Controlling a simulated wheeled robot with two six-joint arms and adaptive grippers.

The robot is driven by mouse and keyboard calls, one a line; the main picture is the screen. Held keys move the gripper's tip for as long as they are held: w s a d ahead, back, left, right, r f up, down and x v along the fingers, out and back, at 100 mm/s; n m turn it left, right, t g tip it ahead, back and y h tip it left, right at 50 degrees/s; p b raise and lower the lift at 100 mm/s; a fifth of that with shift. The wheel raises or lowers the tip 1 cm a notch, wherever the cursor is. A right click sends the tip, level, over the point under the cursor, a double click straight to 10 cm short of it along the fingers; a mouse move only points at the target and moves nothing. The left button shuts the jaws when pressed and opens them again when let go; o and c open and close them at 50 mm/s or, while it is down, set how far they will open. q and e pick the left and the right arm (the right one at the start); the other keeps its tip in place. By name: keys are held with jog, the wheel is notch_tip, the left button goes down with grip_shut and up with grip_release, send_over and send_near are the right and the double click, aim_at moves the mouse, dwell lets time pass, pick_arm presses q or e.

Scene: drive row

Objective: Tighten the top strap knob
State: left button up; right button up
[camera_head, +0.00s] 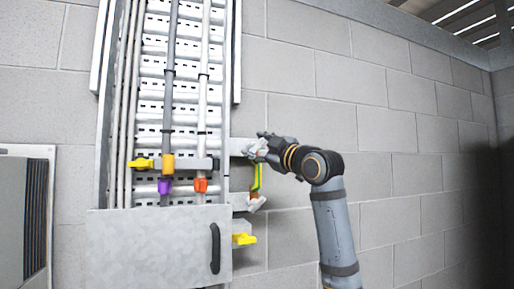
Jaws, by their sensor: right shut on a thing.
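My right gripper (262,150) is shut at the upper grey bracket (239,146) on the right side of the cable tray. Its fingers close around the top strap knob, which they hide almost fully. A green-and-yellow strap (257,178) hangs just below the fingers and runs down to a lug (256,203) by the lower bracket (238,200). How the strap's upper end sits is hidden by the gripper. My left gripper is not in view.
The cable tray (150,90) carries vertical cables, crossed by a grey clamp bar (200,163) with a yellow knob (142,163). A metal cover (150,245) with a black handle (214,248) stands below. Another yellow part (243,239) sits low right. The block wall (400,130) at right is bare.

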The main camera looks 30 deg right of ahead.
jog(key=m, duration=0.1)
jog(key=m+h+b, duration=0.1)
jog(key=m, duration=0.1)
jog(key=m+b, duration=0.1)
jog(key=shift+f+m+t+h, duration=0.25)
jog(key=shift+m+t+h, duration=0.05)
jog(key=shift+t+h, duration=0.1)
jog(key=m+h+b, duration=0.1)
jog(key=m, duration=0.1)
jog(key=m+h+b, duration=0.1)
jog(key=m, duration=0.2)
jog(key=shift+h, duration=0.4)
jog(key=m+h, duration=0.1)
jog(key=m, duration=0.2)
jog(key=m+h+b, duration=0.1)
jog(key=m, duration=0.1)
jog(key=shift+m+h, duration=0.3)
jog(key=shift+m, duration=0.1)
jog(key=m+g+h, duration=0.1)
jog(key=m, duration=0.2)
jog(key=m+g+h+b, duration=0.1)
jog(key=m+h, duration=0.1)
jog(key=m, duration=0.1)
jog(key=shift+r, duration=0.1)
jog(key=shift+d+m+g+h, duration=0.1)
jog(key=shift+m+g+h, duration=0.35)
jog(key=shift+m, duration=1)
jog(key=shift+m+g+h, duration=0.35)
jog(key=shift+m+g, duration=0.2)
jog(key=shift+m, duration=0.9)
